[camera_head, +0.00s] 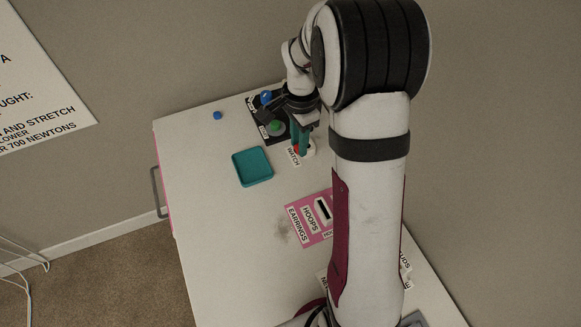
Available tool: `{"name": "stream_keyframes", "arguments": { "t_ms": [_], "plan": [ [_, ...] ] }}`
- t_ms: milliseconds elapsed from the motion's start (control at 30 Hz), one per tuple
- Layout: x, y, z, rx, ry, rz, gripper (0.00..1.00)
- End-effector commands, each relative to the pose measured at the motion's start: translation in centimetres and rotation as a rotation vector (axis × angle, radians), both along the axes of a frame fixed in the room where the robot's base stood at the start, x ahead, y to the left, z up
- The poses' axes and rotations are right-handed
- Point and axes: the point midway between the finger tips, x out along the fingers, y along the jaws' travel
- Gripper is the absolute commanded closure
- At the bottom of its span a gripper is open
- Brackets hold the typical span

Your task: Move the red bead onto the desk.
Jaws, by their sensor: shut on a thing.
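The white desk (215,215) fills the middle of the view. My gripper (300,149) points down near the desk's back edge, its teal fingers close together. The red bead (296,147) shows as a small red patch at the fingertips, mostly hidden by them. My gripper is shut on it. The fingertips are over or at a small white round holder (309,152) beside the WATCH label (293,157). I cannot tell whether the bead touches the holder or is lifted from it.
A teal square tray (252,181) lies left of my gripper. A blue bead (217,115) lies farther back left. A dark panel with blue (266,97) and green (275,127) round pieces is close behind. A pink earrings card (303,226) lies in front. The desk's left front is clear.

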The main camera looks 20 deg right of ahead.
Motion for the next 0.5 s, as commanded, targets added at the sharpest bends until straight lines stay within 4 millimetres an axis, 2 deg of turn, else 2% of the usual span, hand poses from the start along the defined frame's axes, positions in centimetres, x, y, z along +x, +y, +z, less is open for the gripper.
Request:
{"name": "stream_keyframes", "arguments": {
  "t_ms": [200, 300, 400, 500],
  "plan": [
    [-7.6, -0.2, 0.0, 0.001, 0.001, 0.177, 1.00],
    [-10.3, 0.1, -0.2, 0.000, -0.001, 0.244, 1.00],
    [-10.7, 1.3, -1.1, 0.002, 0.002, 0.279, 1.00],
    [-9.3, 3.9, -2.9, 0.002, 0.004, 0.286, 1.00]
  ]
}}
